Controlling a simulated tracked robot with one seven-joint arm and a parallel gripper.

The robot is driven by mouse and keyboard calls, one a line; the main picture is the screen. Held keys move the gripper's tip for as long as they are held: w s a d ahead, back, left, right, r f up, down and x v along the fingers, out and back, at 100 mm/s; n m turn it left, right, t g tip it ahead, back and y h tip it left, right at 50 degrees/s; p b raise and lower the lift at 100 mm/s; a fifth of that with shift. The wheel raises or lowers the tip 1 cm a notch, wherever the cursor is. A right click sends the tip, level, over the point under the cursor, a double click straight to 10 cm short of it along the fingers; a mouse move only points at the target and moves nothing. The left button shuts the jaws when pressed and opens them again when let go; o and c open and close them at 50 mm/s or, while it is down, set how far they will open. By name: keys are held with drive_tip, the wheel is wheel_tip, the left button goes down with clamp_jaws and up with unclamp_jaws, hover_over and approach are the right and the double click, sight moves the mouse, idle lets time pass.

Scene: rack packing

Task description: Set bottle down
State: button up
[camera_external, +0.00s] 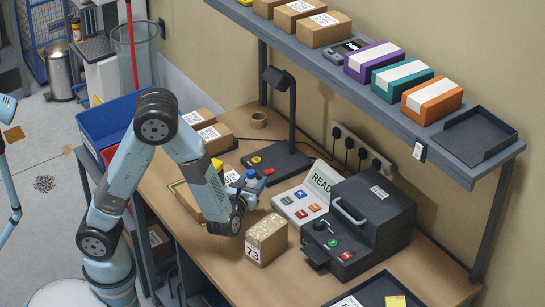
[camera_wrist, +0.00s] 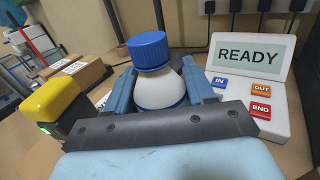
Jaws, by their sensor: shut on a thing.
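A white bottle with a blue screw cap (camera_wrist: 150,52) stands upright between the two blue fingers of my gripper (camera_wrist: 158,88) in the wrist view. The fingers are shut on its body from both sides. In the external view my gripper (camera_external: 252,186) is low over the workbench, left of the sign panel, and only the bottle's blue cap (camera_external: 251,174) and a little of its top show. The bottle's base is hidden, so I cannot tell whether it touches the bench.
The READY panel (camera_external: 304,198) with coloured buttons and a dark machine (camera_external: 364,222) stand to the right. A carton marked 73 (camera_external: 266,240) is in front of the gripper. A lamp (camera_external: 290,120) stands behind. Cartons (camera_external: 208,132) lie at the back left. A shelf overhangs the bench.

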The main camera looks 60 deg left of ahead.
drive_tip(key=shift+f, duration=4.05)
drive_tip(key=o, duration=1.2)
drive_tip(key=shift+s+d, duration=0.1)
drive_tip(key=shift+s, duration=0.05)
